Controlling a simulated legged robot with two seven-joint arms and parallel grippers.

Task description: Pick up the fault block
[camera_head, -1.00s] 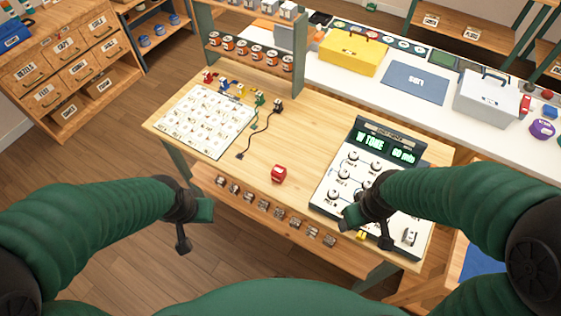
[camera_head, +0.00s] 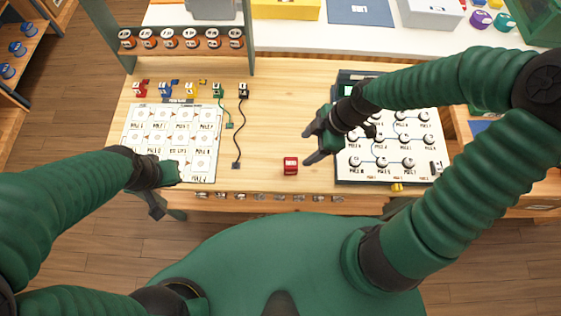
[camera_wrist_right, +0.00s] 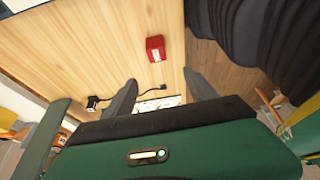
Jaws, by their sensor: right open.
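A small red block (camera_head: 290,166) with a pale label sits on the wooden table, left of the panel with knobs. It is the only block standing alone there, and its label is too small to read. It also shows in the right wrist view (camera_wrist_right: 156,48), beyond the fingertips. My right gripper (camera_head: 306,148) is open and empty, just above and to the right of the red block, apart from it. Its two fingers (camera_wrist_right: 158,90) are spread in the right wrist view. My left gripper (camera_head: 168,190) is over the table's front left edge; its jaws are unclear.
The knob panel (camera_head: 390,150) stands at the right, partly hidden by my right arm. A white chart sheet (camera_head: 172,135) lies at the left. Bare wood (camera_head: 275,110) surrounds the red block.

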